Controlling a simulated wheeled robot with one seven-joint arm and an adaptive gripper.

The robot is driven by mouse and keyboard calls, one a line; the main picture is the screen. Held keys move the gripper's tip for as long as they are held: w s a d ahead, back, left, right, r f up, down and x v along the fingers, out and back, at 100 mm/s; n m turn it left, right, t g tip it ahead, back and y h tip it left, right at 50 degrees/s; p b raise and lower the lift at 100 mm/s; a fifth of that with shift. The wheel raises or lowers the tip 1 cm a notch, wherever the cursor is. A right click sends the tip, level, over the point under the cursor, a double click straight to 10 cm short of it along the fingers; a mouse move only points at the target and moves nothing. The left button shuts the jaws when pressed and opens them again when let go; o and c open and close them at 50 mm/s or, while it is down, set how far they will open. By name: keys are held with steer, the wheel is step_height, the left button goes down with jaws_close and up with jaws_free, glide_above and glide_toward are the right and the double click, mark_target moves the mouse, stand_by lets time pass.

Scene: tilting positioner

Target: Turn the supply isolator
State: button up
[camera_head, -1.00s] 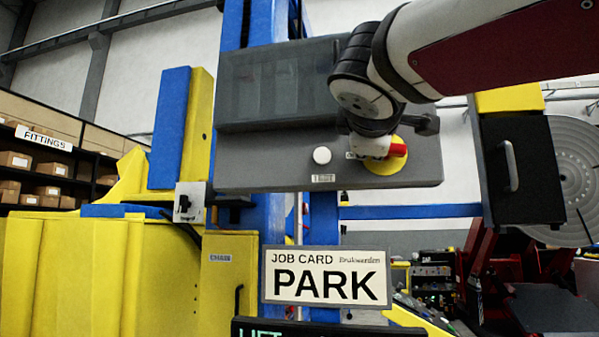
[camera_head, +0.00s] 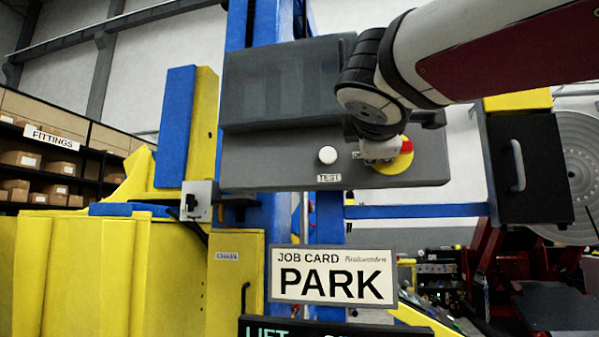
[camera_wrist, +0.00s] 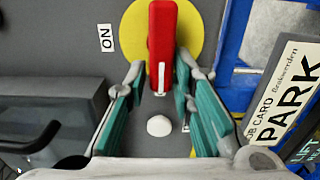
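The supply isolator is a red handle (camera_head: 406,145) on a round yellow plate (camera_head: 388,167), set on the right part of the grey panel (camera_head: 285,177). In the wrist view the red handle (camera_wrist: 162,45) stands lengthwise up the picture over the yellow plate (camera_wrist: 133,32), with an ON label (camera_wrist: 106,37) to the left. My gripper (camera_wrist: 160,72) has its teal-padded fingers spread, one on each side of the handle's near end, with small gaps visible. In the head view my gripper (camera_head: 382,150) partly hides the plate and handle.
A white button (camera_head: 328,155) marked TEST sits left of the isolator; it also shows between the fingers in the wrist view (camera_wrist: 159,125). A dark cover (camera_head: 285,85) juts out above. A job card reading PARK (camera_head: 332,276) is below the panel. A black box with a handle (camera_head: 525,165) stands right.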

steer(key=shift+o, duration=0.2)
steer(key=shift+f, duration=0.1)
steer(key=v, duration=1.2)
steer(key=s+d+f+m+g+y, duration=0.1)
steer(key=s+d+f+m+g, duration=0.15)
steer(key=f, duration=0.95)
steer(key=s+d+f+m+g+y, duration=0.1)
steer(key=s+d+f+m+g, duration=0.2)
steer(key=f, duration=0.8)
steer(key=s+d+f+m+g+y, duration=0.1)
steer(key=s+d+f+m+g, duration=0.3)
steer(key=f, duration=0.8)
steer(key=s+a+f+m+g+y, duration=0.2)
steer(key=s+f+m, duration=0.3)
steer(key=f, duration=0.5)
steer(key=shift+a+f+g+y, duration=0.25)
steer(key=shift+a+g+y, duration=0.05)
steer(key=shift+a+g, duration=0.3)
